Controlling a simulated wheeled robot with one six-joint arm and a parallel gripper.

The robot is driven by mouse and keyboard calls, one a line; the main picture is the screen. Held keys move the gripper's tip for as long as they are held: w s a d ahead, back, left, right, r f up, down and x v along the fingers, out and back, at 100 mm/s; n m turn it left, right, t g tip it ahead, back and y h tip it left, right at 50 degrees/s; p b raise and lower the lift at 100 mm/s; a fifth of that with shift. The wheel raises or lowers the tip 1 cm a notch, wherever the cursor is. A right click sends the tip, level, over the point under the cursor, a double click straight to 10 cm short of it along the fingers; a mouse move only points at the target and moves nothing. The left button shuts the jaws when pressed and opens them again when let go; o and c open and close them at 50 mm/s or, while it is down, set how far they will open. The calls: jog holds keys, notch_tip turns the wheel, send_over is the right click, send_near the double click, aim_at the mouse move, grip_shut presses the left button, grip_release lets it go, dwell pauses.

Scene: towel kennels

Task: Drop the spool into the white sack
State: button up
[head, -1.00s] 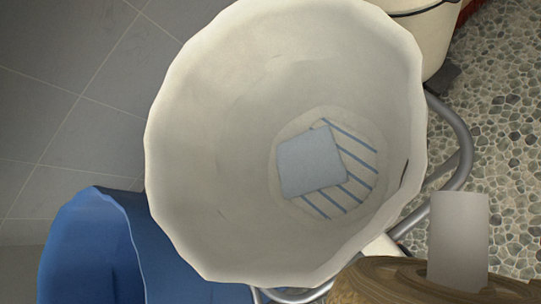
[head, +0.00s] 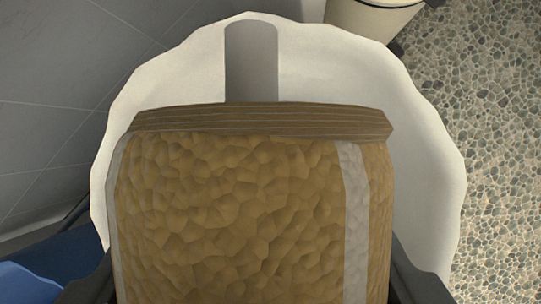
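The spool (head: 235,200) fills the middle and bottom of the head view. It has a brown lumpy winding, a pale stripe, a wooden end disc and a grey rod pointing to the top of the picture. The dark fingers of my gripper (head: 253,275) show at the bottom on both sides of the spool, shut on it. Their exact contact is partly hidden. The white sack (head: 432,170) opens wide behind the spool, its wavy rim showing left, top and right. The spool overlaps the opening in view and hides the sack's bottom; its height over the rim is hard to tell.
A blue object (head: 45,262) is beside the sack at the lower left. A cream container (head: 368,22) stands past the rim at the top. Grey tiles (head: 60,75) lie at the left and a pebbled floor (head: 500,140) at the right, which looks clear.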

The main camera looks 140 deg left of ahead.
jog(key=shift+f, duration=2.4)
jog(key=o, duration=1.1)
jog(key=shift+r, duration=0.1)
jog(key=v, duration=1.7)
jog(key=shift+s+d+r, duration=0.1)
